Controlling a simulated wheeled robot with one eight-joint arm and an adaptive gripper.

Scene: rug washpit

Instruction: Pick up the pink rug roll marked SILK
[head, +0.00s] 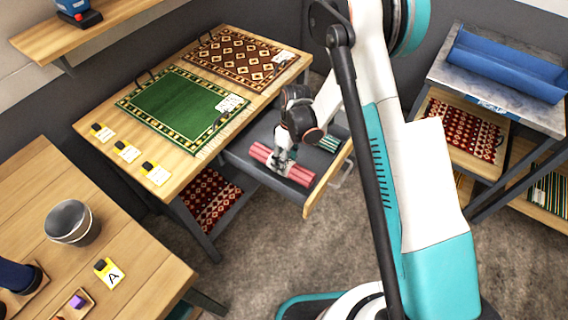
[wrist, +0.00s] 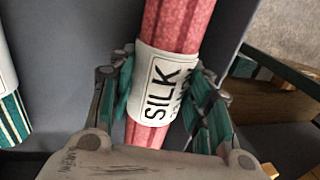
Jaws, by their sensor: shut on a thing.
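The pink rug roll (head: 299,176) lies in the open grey drawer (head: 247,160) under the wooden table in the head view. In the wrist view the pink roll (wrist: 180,28) carries a white band (wrist: 166,88) reading SILK, with smaller print partly hidden. My gripper (head: 281,162) reaches down into the drawer over the roll's middle. In the wrist view my gripper (wrist: 165,95) has its fingers on both sides of the banded part and is shut on the roll. I cannot tell whether the roll is clear of the drawer floor.
A green-striped roll (head: 329,144) lies in the same drawer and shows at the left of the wrist view (wrist: 12,115). The drawer's wooden front (head: 328,185) stands close by. A green rug (head: 178,108) and a brown patterned rug (head: 237,58) lie on the tabletop above.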

